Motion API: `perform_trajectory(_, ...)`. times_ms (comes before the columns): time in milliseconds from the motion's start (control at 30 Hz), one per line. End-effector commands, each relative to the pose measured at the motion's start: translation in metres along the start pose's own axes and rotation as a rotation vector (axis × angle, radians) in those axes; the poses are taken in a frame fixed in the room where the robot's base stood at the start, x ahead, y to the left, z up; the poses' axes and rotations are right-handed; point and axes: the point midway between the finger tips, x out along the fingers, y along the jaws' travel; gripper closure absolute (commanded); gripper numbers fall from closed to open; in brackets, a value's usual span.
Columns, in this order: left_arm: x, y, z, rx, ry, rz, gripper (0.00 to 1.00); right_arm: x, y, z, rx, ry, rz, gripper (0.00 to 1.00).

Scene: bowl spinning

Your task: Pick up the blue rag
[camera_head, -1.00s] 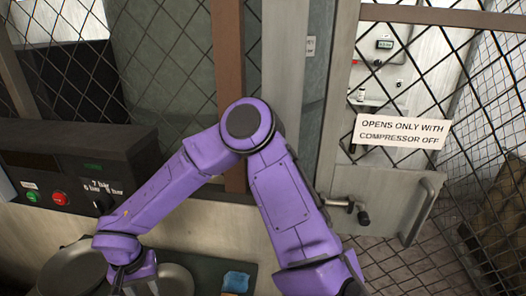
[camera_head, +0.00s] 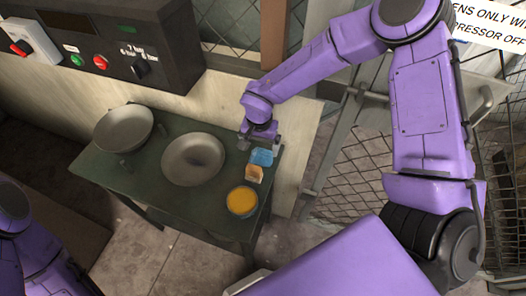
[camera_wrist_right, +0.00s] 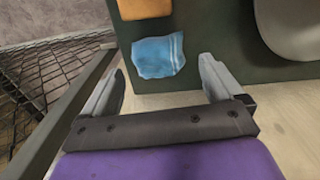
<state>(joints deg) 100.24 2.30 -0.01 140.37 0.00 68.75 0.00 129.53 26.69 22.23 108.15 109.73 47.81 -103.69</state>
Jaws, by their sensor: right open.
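The blue rag (camera_head: 262,157) lies crumpled at the right back of the dark green table (camera_head: 165,211), beside an orange-brown block. My right gripper (camera_head: 260,146) is at the table's back edge, just behind the rag. In the right wrist view the rag (camera_wrist_right: 158,57) lies ahead of the open fingers (camera_wrist_right: 161,76), roughly between their tips. The fingers are apart with nothing between them; their height over the table is hard to tell. My left arm shows at the lower left, but its gripper is out of view.
Two grey bowls (camera_head: 193,159) (camera_head: 124,128) sit on the table left of the rag. The orange-brown block (camera_head: 254,173) and a round dish with orange contents (camera_head: 242,201) are in front of it. A control panel (camera_head: 120,50) and wall stand behind; a mesh gate (camera_head: 365,170) is at the right.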

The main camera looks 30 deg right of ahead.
Motion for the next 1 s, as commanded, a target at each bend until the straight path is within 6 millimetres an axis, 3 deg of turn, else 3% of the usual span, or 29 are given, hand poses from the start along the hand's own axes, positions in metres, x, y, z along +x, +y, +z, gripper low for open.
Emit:
perform_trajectory(200, -0.012, -0.001, -0.005, 0.000, 0.000, 0.000, 0.57, 0.037, 0.003, 0.000, -0.001, -0.001, 0.005, 0.06)
perform_trajectory(467, -0.011, -0.001, -0.005, 0.000, 0.000, 0.000, 0.57, 0.043, 0.003, -0.001, -0.001, 0.000, 0.001, 0.06)
perform_trajectory(533, -0.011, -0.001, -0.005, 0.000, 0.000, 0.000, 0.57, 0.043, 0.003, -0.001, -0.001, 0.000, 0.001, 0.23)
perform_trajectory(667, -0.011, -0.001, -0.005, 0.000, 0.000, 0.000, 0.57, 0.043, 0.003, -0.001, 0.000, -0.001, 0.001, 0.65)
perform_trajectory(1000, -0.011, -0.001, -0.005, 0.000, 0.000, 0.000, 0.57, 0.040, 0.002, -0.001, 0.000, 0.000, 0.000, 0.67)
